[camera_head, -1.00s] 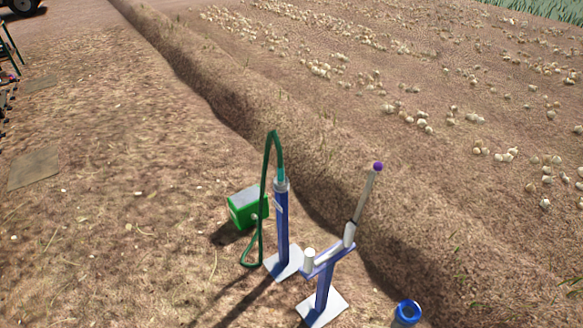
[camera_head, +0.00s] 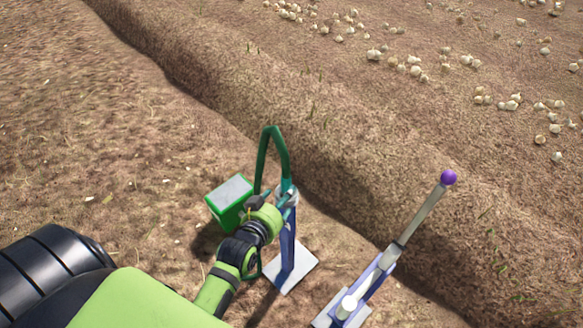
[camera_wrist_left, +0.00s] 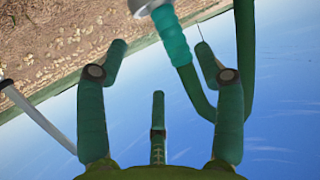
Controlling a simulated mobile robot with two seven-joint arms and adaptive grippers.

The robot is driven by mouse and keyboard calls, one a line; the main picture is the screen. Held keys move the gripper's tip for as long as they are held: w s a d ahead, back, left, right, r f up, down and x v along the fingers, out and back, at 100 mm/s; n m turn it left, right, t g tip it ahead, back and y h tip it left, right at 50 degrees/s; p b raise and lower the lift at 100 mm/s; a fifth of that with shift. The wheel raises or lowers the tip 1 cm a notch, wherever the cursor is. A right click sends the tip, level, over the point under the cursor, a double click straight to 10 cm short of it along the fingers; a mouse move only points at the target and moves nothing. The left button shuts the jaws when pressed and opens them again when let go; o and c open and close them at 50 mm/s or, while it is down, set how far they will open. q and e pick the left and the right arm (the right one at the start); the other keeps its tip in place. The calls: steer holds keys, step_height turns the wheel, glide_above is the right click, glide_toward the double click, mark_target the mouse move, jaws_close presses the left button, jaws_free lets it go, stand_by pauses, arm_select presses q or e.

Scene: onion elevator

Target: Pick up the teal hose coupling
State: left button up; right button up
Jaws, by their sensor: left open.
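The teal hose coupling (camera_head: 286,184) sits at the top of the blue post (camera_head: 288,245), with the green hose (camera_head: 264,155) looping up from it. In the left wrist view the ribbed teal coupling (camera_wrist_left: 174,42) hangs from a pale collar, just beyond and between the fingertips. My left gripper (camera_head: 284,203) is beside the top of the post. The left wrist view shows this gripper (camera_wrist_left: 160,58) with its fingers spread and nothing between them. Whether a finger touches the coupling I cannot tell. My right gripper is in neither view.
A green box (camera_head: 228,203) with a grey top stands left of the post. A blue stand with a purple-tipped lever (camera_head: 418,220) stands to the right. An earth bank (camera_head: 330,140) runs behind. Onions lie on the field beyond. Bare ground is free at the left.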

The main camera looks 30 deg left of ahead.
mark_target(287, 183)
arm_select(q)
steer(key=shift+w+a+r, duration=0.2)
steer(key=shift+w+r, duration=0.2)
steer(key=shift+w, duration=0.35)
steer(key=shift+w+f, duration=0.15)
steer(key=shift+w, duration=0.55)
steer(key=x, duration=0.4)
steer(key=shift+w+a, duration=0.25)
steer(key=shift+a, duration=0.1)
jaws_close()
